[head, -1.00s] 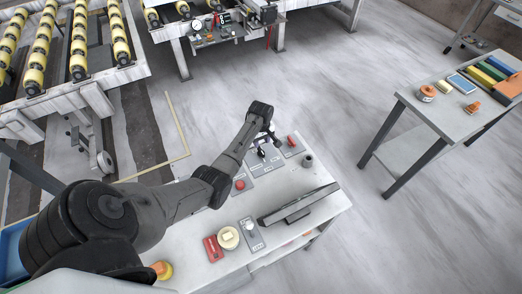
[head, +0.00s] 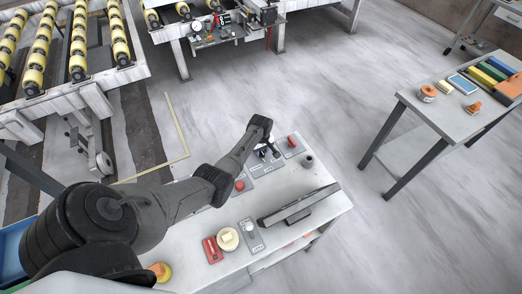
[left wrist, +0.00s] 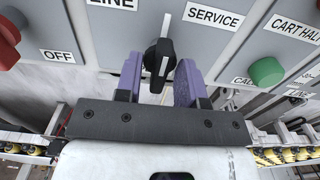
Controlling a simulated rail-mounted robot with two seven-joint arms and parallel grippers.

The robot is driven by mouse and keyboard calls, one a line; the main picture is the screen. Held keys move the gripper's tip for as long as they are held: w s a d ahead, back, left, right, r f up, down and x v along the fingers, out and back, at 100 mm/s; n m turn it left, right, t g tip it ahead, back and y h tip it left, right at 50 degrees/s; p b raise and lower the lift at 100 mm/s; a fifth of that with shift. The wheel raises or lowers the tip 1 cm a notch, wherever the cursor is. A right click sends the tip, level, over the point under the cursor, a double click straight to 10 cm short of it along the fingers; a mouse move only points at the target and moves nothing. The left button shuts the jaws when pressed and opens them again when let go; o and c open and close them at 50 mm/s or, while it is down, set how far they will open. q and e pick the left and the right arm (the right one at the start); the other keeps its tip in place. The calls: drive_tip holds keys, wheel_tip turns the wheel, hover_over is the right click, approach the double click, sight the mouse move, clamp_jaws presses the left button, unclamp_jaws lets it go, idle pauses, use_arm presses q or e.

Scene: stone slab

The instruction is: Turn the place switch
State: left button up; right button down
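A black rotary switch (left wrist: 160,62) with a white pointer line sits on a grey panel between a label ending in LINE (left wrist: 112,3) and a SERVICE label (left wrist: 213,16). The pointer stands nearly straight up in the left wrist view. My left gripper (left wrist: 160,78) is open, with one purple finger on each side of the switch knob. I cannot tell whether either finger touches it. In the head view my left gripper (head: 267,151) is at the control panel (head: 264,170) at the table's far end, largely hiding the switch. My right gripper is not in view.
A red control (head: 291,141) and a red button (head: 240,186) are nearby. Roller conveyors (head: 80,50) stand behind.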

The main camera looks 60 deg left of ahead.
use_arm(q)
clamp_jaws()
drive_tip(key=shift+r+m+p, duration=0.1)
drive_tip(key=shift+m+p, duration=0.3)
drive_tip(key=shift+m, duration=0.2)
drive_tip(key=shift+m+p, duration=0.55)
drive_tip(key=shift+m, duration=0.55)
drive_tip(key=m+p, duration=0.1)
drive_tip(key=m, duration=0.2)
drive_tip(key=shift+m, duration=1.2)
drive_tip(key=shift+o, duration=0.6)
unclamp_jaws()
